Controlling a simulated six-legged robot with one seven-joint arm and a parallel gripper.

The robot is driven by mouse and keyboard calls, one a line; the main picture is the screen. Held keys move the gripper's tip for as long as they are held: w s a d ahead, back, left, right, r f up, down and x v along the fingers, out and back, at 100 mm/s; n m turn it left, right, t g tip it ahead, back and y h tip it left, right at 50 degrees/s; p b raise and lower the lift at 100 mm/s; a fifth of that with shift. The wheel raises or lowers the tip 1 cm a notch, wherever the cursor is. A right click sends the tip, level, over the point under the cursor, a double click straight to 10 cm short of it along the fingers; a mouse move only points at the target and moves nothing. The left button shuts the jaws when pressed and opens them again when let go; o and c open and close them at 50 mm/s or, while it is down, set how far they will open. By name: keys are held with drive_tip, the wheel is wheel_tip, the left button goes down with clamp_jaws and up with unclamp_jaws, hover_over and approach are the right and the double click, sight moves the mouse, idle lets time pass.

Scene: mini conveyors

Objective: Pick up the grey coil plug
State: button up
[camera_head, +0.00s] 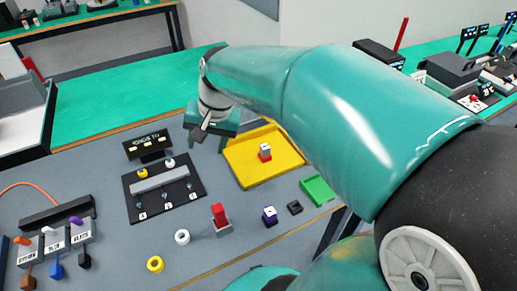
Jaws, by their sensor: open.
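My gripper (208,128) is at the far end of my teal arm, above the table behind the black switch panel and left of the yellow tray. It is open, and nothing shows between its fingers. At the lower left, a row of light grey labelled blocks (53,245) has orange, white and purple pieces on top. In front of them are a brown plug (28,283), a blue plug (57,270) and a dark grey or black plug (84,261). The dark one may be the grey coil plug; I cannot tell for sure. My gripper is far from it.
A yellow tray (245,174) holds a red and white piece.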

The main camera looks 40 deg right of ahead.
drive_tip(key=w+d+f+m+g, duration=0.1)
drive_tip(key=w+d+f+m, duration=0.15)
drive_tip(key=d, duration=0.35)
drive_tip(key=w+d+f+m, duration=0.1)
drive_tip(key=d+f+m, duration=0.1)
drive_tip(key=d+m, duration=0.3)
drive_tip(key=m+g+h, duration=0.1)
drive_tip(key=m+g, duration=0.1)
drive_tip(key=m, duration=0.3)
approach(265, 146)
wheel_tip(265, 146, down, 10)
drive_tip(key=shift+a+f, duration=0.1)
drive_tip(key=shift+a, duration=0.05)
drive_tip(key=c, duration=1.1)
drive_tip(key=shift+c, duration=0.2)
